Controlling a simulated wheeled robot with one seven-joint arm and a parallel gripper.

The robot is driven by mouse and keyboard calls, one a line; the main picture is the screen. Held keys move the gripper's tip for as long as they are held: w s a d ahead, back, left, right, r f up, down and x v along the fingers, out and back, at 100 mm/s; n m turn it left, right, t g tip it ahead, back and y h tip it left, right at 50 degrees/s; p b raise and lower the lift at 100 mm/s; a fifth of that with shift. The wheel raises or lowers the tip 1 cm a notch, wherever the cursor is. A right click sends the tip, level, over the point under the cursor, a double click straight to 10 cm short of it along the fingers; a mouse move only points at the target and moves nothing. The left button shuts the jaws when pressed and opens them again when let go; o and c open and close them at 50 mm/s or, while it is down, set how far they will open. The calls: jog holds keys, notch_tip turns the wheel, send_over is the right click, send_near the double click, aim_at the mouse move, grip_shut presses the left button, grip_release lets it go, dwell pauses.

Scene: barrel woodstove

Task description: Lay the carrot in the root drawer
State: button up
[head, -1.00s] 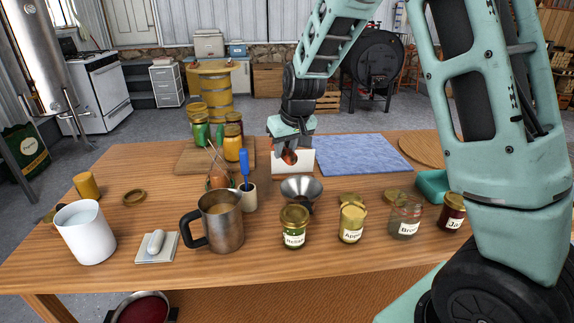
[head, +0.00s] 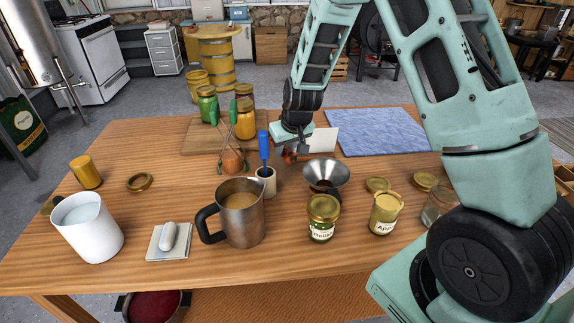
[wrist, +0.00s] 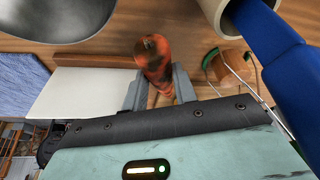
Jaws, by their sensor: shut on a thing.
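The carrot (wrist: 152,60), orange with dark patches, is between the fingers of my gripper (wrist: 157,92), which is shut on it. In the wrist view its blunt end points toward the camera. In the head view my gripper (head: 291,152) is low over the table, at the left end of a white panel (head: 322,141); only a small reddish bit of the carrot shows there. I cannot tell whether the carrot touches the table. No drawer that I can identify as the root drawer shows; a white drawer unit (head: 164,78) stands far back on the floor.
Jars (head: 245,122) stand on a board behind. A blue cloth (head: 380,131) lies at back right. Front left table is partly clear.

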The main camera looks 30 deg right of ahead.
aim_at(284, 172)
jog(key=shift+f, duration=3.1)
jog(key=shift+f, duration=0.2)
jog(key=o, duration=1.1)
jog(key=shift+c, duration=0.2)
jog(key=shift+r, duration=0.1)
